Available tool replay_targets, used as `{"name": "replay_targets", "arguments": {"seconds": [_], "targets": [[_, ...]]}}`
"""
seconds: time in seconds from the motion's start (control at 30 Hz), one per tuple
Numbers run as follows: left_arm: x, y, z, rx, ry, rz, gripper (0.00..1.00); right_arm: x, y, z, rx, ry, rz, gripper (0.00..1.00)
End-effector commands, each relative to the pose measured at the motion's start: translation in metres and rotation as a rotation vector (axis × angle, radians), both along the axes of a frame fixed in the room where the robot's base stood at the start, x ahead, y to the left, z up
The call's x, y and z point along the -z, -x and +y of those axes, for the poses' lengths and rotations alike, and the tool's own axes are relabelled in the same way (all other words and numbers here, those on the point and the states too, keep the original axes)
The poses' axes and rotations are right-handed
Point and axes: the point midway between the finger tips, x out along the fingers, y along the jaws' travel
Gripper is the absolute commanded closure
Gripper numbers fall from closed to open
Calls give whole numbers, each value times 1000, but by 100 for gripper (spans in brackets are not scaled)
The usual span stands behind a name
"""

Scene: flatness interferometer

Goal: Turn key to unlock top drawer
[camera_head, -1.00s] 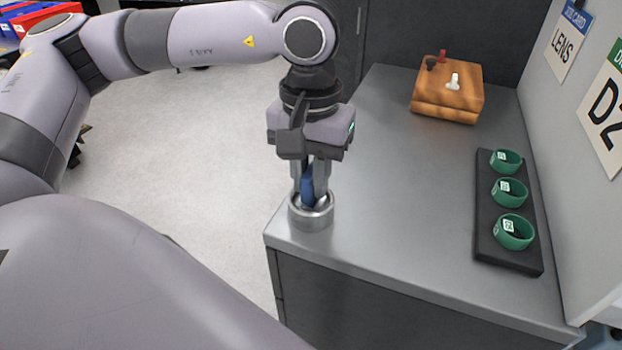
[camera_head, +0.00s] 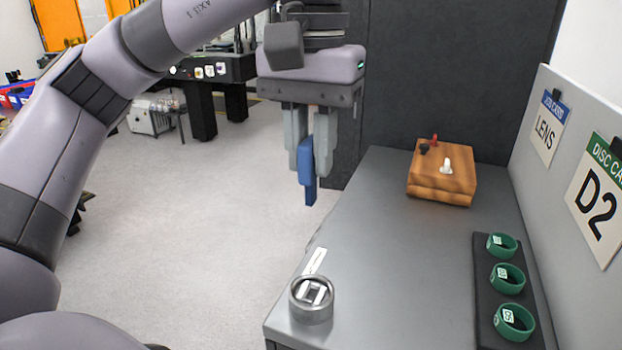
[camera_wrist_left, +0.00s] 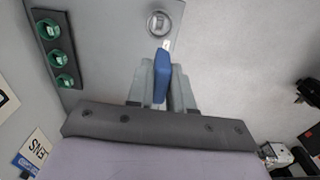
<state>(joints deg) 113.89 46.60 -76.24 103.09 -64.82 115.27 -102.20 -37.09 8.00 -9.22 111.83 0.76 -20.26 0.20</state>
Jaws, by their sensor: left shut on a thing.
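My left gripper (camera_head: 308,160) is shut on a blue-handled piece (camera_head: 307,180), apparently the key, and holds it upright in the air. It hangs above and behind a round metal holder (camera_head: 312,312), apart from it. The blue piece (camera_wrist_left: 162,72) also shows between the fingers in the left wrist view, with the holder (camera_wrist_left: 159,24) beyond it. The holder has a light slotted top and stands at the near left corner of the grey cabinet top (camera_head: 400,270). No drawer front or lock shows clearly. My right gripper is out of view.
A white strip (camera_head: 315,261) lies behind the holder. A wooden block (camera_head: 441,185) with small knobs stands at the back. A black tray (camera_head: 487,295) with green rings lies along the right, beside an upright panel (camera_head: 553,190). The middle of the cabinet top is clear.

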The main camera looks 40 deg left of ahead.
Motion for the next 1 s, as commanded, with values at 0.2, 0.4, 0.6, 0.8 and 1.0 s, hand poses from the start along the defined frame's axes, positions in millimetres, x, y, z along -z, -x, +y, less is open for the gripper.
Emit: {"name": "replay_targets", "arguments": {"seconds": [0.2, 0.4, 0.6, 0.8, 1.0], "targets": [[-11, -1, 0, 2, -1, 3, 100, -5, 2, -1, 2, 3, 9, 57], [21, -4, 0, 3, -6, 14, 100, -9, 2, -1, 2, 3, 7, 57], [60, -4, 0, 4, -5, 13, 100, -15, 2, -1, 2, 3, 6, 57], [86, -1, 0, 2, -3, 6, 100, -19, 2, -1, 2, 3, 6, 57], [95, 0, -1, 0, -1, 1, 100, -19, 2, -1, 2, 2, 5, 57]]}}
